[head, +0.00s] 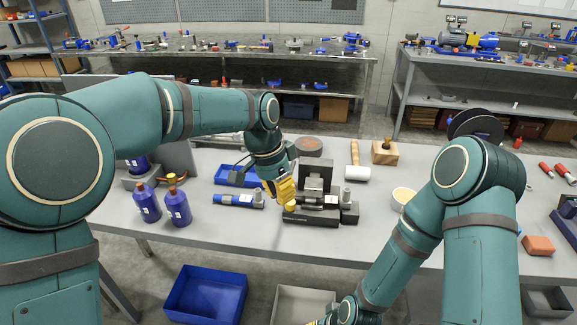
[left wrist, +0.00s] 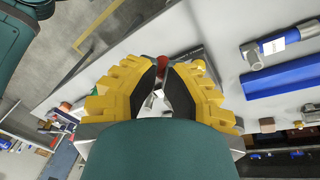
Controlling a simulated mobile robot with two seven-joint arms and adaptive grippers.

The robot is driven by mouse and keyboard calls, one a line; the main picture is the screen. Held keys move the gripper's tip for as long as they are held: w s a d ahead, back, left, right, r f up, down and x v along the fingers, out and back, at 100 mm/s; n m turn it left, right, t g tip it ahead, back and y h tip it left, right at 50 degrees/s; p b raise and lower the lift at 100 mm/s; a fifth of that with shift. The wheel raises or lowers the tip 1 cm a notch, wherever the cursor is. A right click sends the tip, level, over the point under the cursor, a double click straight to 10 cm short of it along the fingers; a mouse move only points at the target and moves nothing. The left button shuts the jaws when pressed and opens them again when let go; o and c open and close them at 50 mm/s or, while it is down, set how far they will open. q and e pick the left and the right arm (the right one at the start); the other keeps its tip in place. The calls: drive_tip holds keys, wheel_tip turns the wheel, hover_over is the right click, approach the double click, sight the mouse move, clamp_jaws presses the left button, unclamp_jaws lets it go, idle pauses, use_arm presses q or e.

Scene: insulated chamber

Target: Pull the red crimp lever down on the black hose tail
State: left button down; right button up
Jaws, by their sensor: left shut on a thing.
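My left gripper (head: 287,200) reaches down to the left side of a dark press-like fixture (head: 310,219) on the table. In the left wrist view its yellow fingers with black pads (left wrist: 162,75) are closed in on a small red end (left wrist: 162,60), which looks like the tip of the red crimp lever. The fingers hide the rest of the lever, and the head view does not show it. I cannot pick out the black hose tail for certain among the fixture's dark parts. My right gripper (head: 318,322) only just shows at the bottom edge, too cut off to read.
A blue-and-silver tool (head: 236,200) and a blue tray (head: 236,176) lie left of the fixture. Two blue bottles (head: 178,207) stand further left. A white roll (head: 357,173) and a wooden block (head: 384,152) are behind right. The table front near the bottles is clear.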

use_arm(q)
drive_tip(key=f+b, duration=0.1)
drive_tip(key=f, duration=0.1)
drive_tip(key=s+f+b, duration=0.1)
drive_tip(key=f+b, duration=0.1)
drive_tip(key=f, duration=0.1)
drive_tip(key=shift+s+a+f, duration=0.1)
drive_tip(key=shift+a+f, duration=0.05)
drive_tip(key=shift+f, duration=0.15)
idle(0.7)
drive_tip(key=r+p, duration=0.2)
drive_tip(key=w+r+p, duration=0.1)
drive_tip(key=r+p, duration=0.2)
drive_tip(key=shift+w+r, duration=0.1)
drive_tip(key=shift+r, duration=0.2)
drive_tip(key=r+p, duration=0.2)
drive_tip(key=shift+w+d+r+p, duration=0.2)
drive_tip(key=shift+w+p, duration=0.1)
drive_tip(key=shift+w+d+r+p, duration=0.1)
drive_tip(key=shift+w+r+p, duration=0.1)
drive_tip(key=shift+r+p, duration=0.6)
drive_tip(key=shift+w+a+r+p, duration=0.1)
drive_tip(key=shift+w+r+p, duration=0.05)
drive_tip(key=shift+r+p, duration=0.65)
drive_tip(key=shift+w+d+r+p, duration=0.1)
drive_tip(key=shift+w+r+p, duration=0.1)
drive_tip(key=shift+r+p, duration=0.6)
drive_tip(key=shift+r, duration=0.15)
